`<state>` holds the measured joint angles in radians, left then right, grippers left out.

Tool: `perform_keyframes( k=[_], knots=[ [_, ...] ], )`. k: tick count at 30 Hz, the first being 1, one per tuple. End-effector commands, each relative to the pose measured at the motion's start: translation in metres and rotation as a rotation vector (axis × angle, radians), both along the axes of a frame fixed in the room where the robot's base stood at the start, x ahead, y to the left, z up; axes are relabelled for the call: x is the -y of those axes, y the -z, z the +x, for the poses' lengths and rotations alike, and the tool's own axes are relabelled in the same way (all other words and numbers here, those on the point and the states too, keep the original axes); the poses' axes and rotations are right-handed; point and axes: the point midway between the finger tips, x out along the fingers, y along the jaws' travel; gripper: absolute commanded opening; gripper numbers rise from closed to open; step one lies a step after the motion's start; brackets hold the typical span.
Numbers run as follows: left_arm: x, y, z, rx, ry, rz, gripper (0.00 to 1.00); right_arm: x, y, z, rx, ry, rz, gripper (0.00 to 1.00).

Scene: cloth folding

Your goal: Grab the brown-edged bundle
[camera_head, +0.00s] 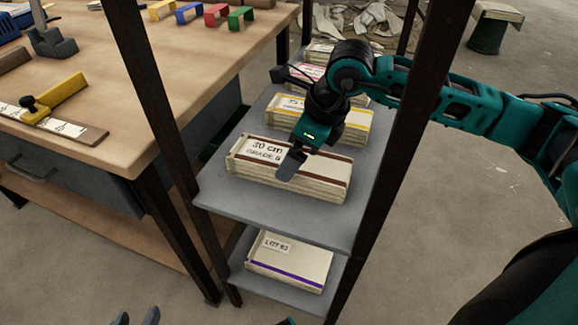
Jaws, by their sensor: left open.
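The brown-edged bundle (320,177) is a pale stack with a brown stripe and a "30 cm" label. It lies at the front of the upper grey shelf (222,194). My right gripper (291,163) reaches down over it from the right, its visible finger in front of the stack's middle. The other finger is hidden, so I cannot tell its opening or whether it touches. My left gripper (137,319) shows only its fingertips at the bottom edge, apart and empty, far from the bundle.
A yellow-striped bundle (353,128) and others lie behind on the same shelf. A purple-striped bundle (290,263) lies on the shelf below. Dark posts (146,108) frame the rack. A wooden workbench (105,68) with tools stands at the left.

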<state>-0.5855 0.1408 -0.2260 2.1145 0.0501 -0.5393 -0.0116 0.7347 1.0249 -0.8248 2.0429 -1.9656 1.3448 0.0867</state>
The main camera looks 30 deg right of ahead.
Motion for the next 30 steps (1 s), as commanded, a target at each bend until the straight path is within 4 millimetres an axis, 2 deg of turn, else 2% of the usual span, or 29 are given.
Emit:
perform_keyframes(
  k=[3,7,15,30],
  knots=[
    [0.001,0.006,0.001,0.004,0.002,-0.003,0.49,-0.003,0.021,0.006,-0.004,0.0,0.0,1.0],
    [0.003,0.004,0.003,0.009,0.007,-0.005,0.49,-0.008,0.037,0.011,-0.002,0.001,0.0,1.0],
    [0.005,0.003,0.003,0.005,0.011,-0.007,0.49,-0.009,0.039,0.012,-0.001,0.0,0.0,0.99],
    [0.003,0.003,0.004,0.008,0.009,-0.005,0.49,-0.009,0.038,0.012,-0.001,0.0,-0.001,0.51]
  ],
)
